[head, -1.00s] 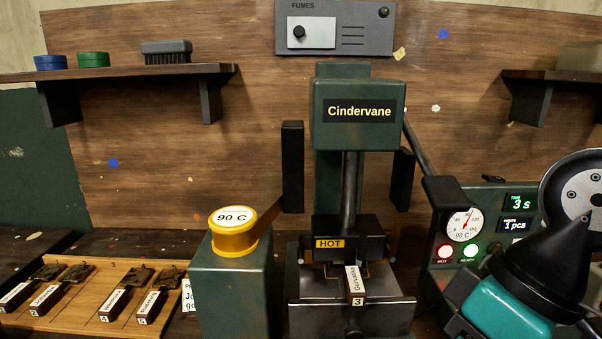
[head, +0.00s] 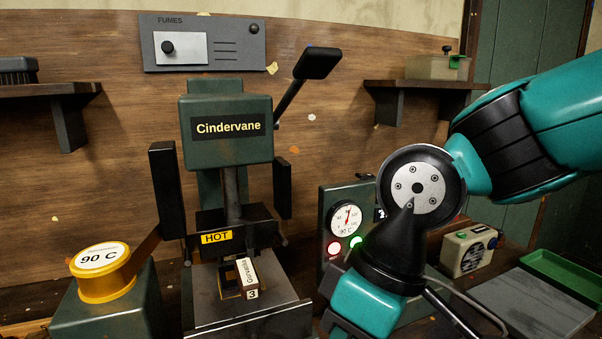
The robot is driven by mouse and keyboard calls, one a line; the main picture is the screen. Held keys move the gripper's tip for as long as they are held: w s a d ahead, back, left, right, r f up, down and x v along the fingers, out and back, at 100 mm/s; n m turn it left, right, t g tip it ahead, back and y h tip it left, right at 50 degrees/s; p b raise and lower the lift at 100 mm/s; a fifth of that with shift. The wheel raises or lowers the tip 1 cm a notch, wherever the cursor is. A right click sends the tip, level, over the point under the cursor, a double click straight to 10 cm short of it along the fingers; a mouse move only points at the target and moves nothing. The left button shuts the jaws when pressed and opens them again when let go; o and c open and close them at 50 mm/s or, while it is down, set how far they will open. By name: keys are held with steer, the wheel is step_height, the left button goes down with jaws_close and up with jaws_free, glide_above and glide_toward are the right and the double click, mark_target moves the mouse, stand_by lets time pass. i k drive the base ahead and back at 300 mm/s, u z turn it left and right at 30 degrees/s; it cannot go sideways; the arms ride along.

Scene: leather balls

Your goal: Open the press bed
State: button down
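The dark green Cindervane press (head: 226,140) stands left of centre in the head view. Its lever, with a black handle (head: 318,62), points up and to the right. The black head plate with a yellow HOT label (head: 216,237) is raised, with a visible gap above the press bed (head: 245,312). A labelled tool marked 3 (head: 246,275) lies on the bed, its handle toward me. My gripper (head: 365,300) is at the lower right of the press, apart from the lever. Its fingertips do not show clearly, so I cannot tell if it is open.
A yellow-topped 90 C pot (head: 102,272) stands left of the press. A control box with a gauge (head: 345,219) stands right, partly behind my arm. A grey mat (head: 535,302) and green tray (head: 565,275) lie at the right.

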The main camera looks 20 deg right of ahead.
mark_target(278, 312)
steer(key=z, duration=0.85)
steer(key=k, duration=1.1)
steer(key=u, duration=0.35)
steer(key=i, duration=0.5)
steer(key=z, duration=0.05)
